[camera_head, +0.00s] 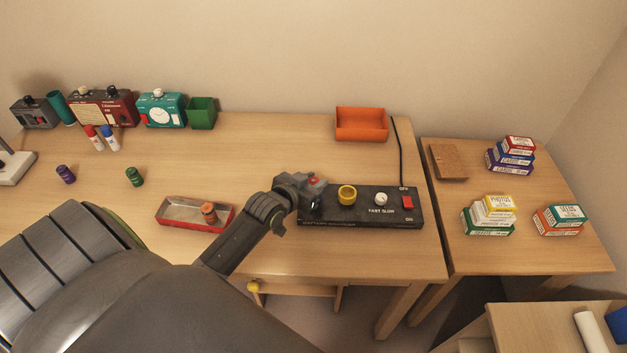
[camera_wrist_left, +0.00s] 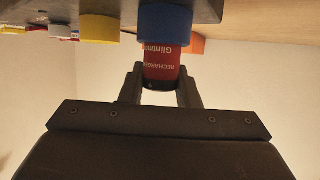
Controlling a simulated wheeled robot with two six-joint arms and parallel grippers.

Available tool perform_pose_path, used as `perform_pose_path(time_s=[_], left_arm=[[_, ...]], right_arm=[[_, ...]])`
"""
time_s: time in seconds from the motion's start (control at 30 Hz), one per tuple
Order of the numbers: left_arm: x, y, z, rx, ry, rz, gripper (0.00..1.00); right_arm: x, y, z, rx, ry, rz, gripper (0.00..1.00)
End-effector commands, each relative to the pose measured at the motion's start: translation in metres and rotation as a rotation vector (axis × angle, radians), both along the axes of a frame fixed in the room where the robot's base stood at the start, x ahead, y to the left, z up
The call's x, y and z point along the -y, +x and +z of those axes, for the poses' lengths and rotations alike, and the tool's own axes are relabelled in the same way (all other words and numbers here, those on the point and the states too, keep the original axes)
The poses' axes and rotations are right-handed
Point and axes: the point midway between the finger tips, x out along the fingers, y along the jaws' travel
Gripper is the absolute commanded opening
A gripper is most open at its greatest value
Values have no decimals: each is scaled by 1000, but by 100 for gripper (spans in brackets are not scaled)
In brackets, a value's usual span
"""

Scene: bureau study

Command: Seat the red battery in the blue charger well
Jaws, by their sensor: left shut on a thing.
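The red battery (camera_wrist_left: 162,66) is upright in my left gripper (camera_wrist_left: 162,78), which is shut around its lettered body. The blue charger well (camera_wrist_left: 165,25) shows as a blue ring in the left wrist view, and the battery's far end meets it. I cannot tell how deep the battery sits in the ring. In the head view the left gripper (camera_head: 314,187) is over the left end of the black charger (camera_head: 360,220) and hides the blue well; a bit of the red battery (camera_head: 314,181) shows there. My right gripper is not in view.
A yellow well (camera_head: 347,195), a white knob (camera_head: 381,199) and a red switch (camera_head: 407,202) are on the charger. An orange battery (camera_head: 209,212) is in the red tray (camera_head: 168,222). Purple (camera_head: 66,174) and green (camera_head: 134,177) batteries stand farther left. An orange bin (camera_head: 361,124) is behind.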

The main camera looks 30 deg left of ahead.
Motion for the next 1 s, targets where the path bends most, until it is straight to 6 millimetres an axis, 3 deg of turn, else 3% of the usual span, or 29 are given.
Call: perform_pose_path(time_s=[0.23,0.27,0.33,0.67,1.0], left_arm=[[0,0,-5,1,0,0,4],[0,0,-5,1,0,0,30],[0,0,-5,1,0,0,38],[0,-3,-3,-1,0,0,38],[-1,-28,9,-1,-1,0,38]], right_arm=[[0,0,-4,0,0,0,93],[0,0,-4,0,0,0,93],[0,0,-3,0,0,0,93],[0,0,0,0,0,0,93],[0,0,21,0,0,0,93]])
